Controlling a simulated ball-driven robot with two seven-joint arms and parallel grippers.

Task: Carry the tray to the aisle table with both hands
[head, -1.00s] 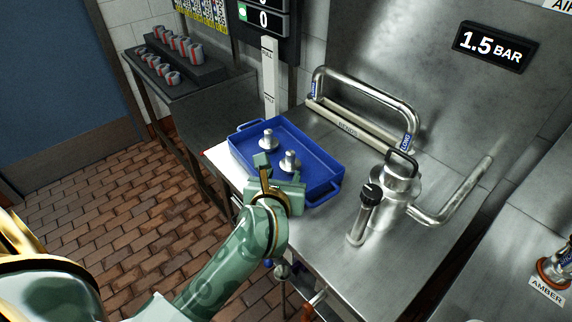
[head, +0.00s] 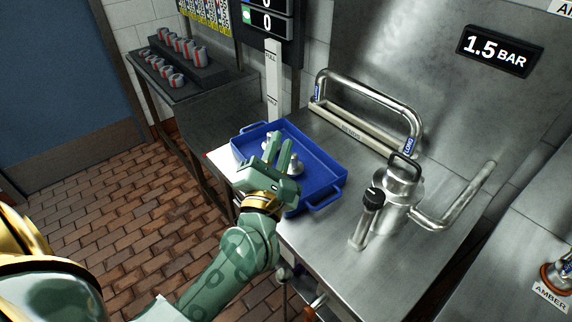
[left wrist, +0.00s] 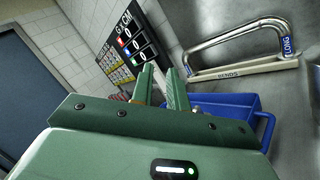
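The blue tray (head: 322,172) stands on the steel bench in the head view, with a handle at each end. Small metal fittings (head: 296,163) stand in it, partly hidden by my gripper. My left gripper (head: 279,146) is in front of and above the tray's near side, its two fingers apart and pointing up and away, with nothing between them. In the left wrist view the fingers (left wrist: 161,82) also stand apart, and the tray (left wrist: 245,103) shows behind them to the right. My right gripper is not in view. I cannot make out which surface is the aisle table.
A metal jug-like vessel (head: 398,188) with a pipe stands right of the tray. A bent-pipe rack (head: 370,112) labelled BENDS is behind it. A dark side table (head: 215,88) with a stepped rack of red-and-grey parts stands at back left. Brick floor (head: 95,215) at left is clear.

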